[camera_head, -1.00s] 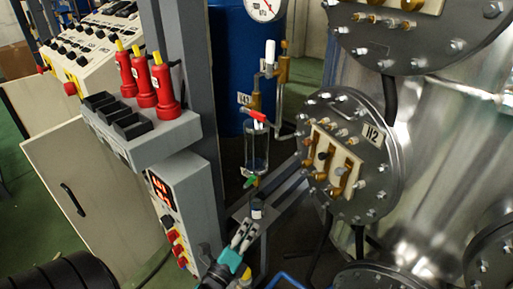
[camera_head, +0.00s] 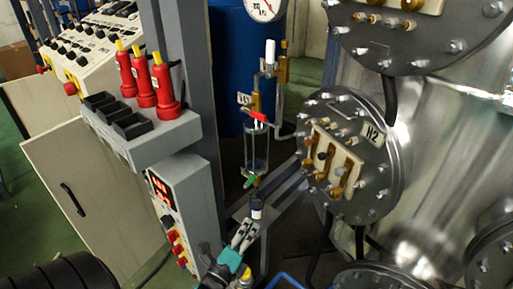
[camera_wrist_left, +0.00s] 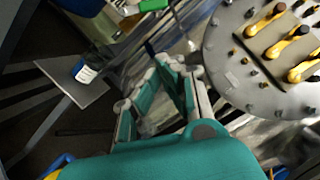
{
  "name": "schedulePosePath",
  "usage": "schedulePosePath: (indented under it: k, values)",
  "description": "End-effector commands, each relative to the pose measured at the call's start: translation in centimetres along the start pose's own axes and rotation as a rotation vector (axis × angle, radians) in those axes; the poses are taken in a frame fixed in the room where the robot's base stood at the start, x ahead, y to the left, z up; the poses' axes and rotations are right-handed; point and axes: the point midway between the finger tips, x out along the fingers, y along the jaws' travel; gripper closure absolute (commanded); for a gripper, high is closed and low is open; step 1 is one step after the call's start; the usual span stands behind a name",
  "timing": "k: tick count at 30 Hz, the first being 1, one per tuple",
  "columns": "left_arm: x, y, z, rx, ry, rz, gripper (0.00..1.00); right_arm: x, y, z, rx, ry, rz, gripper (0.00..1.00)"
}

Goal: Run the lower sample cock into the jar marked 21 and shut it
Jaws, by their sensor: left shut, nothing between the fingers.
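The lower sample cock has a green handle (camera_head: 250,181) under an upright glass receiver (camera_head: 256,150). The green handle also shows at the top of the left wrist view (camera_wrist_left: 153,5). Below the cock, a small dark-blue jar with a white label (camera_head: 257,209) stands on a small grey shelf (camera_head: 241,214); its number is too small to read. The jar also shows in the left wrist view (camera_wrist_left: 85,73). My left gripper (camera_head: 246,229) is shut and empty, just below and in front of the jar, apart from it and the handle. My right gripper is not in view.
A red-handled cock (camera_head: 256,116) sits above the receiver. A flanged plate marked 112 (camera_head: 370,150) with bolts and brass fittings is close on the right. A grey control box (camera_head: 185,205) and post stand on the left. A blue drum (camera_head: 228,70) is behind.

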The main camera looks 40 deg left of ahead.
Motion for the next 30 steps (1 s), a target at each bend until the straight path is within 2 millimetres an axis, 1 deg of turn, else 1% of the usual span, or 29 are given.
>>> schedulePosePath:
  k: [7,8,11,14,16,17,21,24,27,30]
  values:
    - [0.0,0.0,0.0,0.000,0.000,0.000,1.00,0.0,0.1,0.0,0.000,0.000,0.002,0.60]
    - [0.0,0.0,0.0,0.000,0.000,0.000,0.97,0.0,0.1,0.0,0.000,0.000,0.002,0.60]
    - [-0.2,0.1,0.3,-0.020,0.003,0.001,0.84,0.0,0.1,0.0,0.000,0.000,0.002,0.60]
    - [-1.0,0.6,1.6,-0.115,0.015,0.005,0.71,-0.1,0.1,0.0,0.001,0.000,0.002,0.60]
    - [-1.8,0.9,3.2,-0.237,0.030,0.010,0.62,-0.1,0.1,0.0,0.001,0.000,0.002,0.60]
    - [-2.2,1.0,3.9,-0.301,0.039,0.013,0.60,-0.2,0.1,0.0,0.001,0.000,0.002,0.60]
    - [-3.9,1.0,7.3,-0.651,0.089,0.038,0.60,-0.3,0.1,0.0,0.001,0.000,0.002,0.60]
    - [-4.7,0.5,9.2,-0.906,0.128,0.068,0.60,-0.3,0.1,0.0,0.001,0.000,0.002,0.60]
    - [-5.2,-0.1,10.5,-1.131,0.162,0.107,0.60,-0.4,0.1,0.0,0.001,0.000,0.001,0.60]
    - [-5.5,-0.7,11.3,-1.304,0.184,0.143,0.60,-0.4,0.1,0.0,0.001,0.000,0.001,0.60]
